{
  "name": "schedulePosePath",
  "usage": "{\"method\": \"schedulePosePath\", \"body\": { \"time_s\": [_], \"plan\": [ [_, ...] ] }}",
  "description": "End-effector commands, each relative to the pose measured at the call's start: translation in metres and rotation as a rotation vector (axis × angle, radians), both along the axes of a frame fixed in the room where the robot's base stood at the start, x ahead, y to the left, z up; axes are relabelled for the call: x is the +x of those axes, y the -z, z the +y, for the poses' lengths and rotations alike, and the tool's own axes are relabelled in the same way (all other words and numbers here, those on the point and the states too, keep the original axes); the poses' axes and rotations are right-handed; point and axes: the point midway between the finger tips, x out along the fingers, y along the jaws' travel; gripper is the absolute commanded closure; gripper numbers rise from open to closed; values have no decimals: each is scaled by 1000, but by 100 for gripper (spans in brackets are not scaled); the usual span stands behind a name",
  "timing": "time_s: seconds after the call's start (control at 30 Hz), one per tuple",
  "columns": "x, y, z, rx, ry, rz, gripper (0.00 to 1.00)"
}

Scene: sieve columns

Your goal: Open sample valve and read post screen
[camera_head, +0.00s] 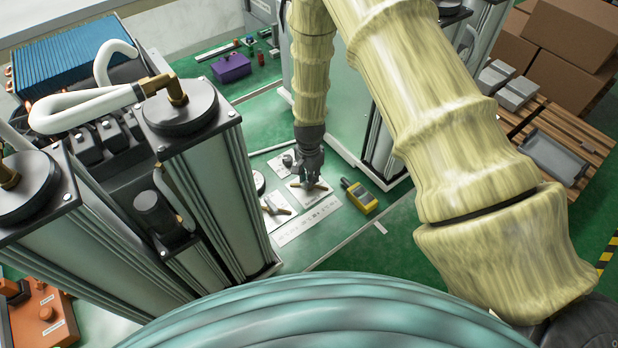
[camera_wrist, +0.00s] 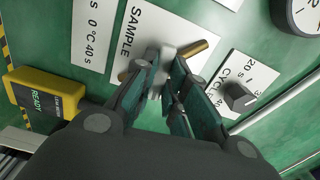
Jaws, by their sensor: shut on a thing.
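The sample valve shows in the wrist view as a white plate marked SAMPLE (camera_wrist: 130,40) with a brass-tipped lever (camera_wrist: 194,48). My gripper (camera_wrist: 168,92) is at this valve, its fingers closed around the metal part of the lever, which they partly hide. In the head view my gripper (camera_head: 309,184) points down at the same plate. A yellow handheld meter (camera_wrist: 45,92) lies to the left in the wrist view; its dark screen reads READY in green. The meter also shows in the head view (camera_head: 362,203), right of my gripper.
A CYCLE dial (camera_wrist: 238,95) sits right of the valve, with a round gauge (camera_wrist: 303,12) above it. Another brass-handled plate (camera_head: 278,209) and a white printed strip (camera_head: 308,222) are close by. Tall ribbed columns (camera_head: 215,190) stand on the left; a pallet (camera_head: 560,135) is at right.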

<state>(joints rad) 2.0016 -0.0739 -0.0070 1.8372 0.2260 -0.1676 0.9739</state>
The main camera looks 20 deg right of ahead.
Motion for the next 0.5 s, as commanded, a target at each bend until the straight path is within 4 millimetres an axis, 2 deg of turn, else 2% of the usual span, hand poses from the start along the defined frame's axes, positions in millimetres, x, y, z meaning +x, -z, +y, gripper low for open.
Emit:
{"method": "schedulePosePath", "body": {
  "time_s": [0.5],
  "plan": [
    [0,2,-1,0,-446,-2,100]
  ]
}}
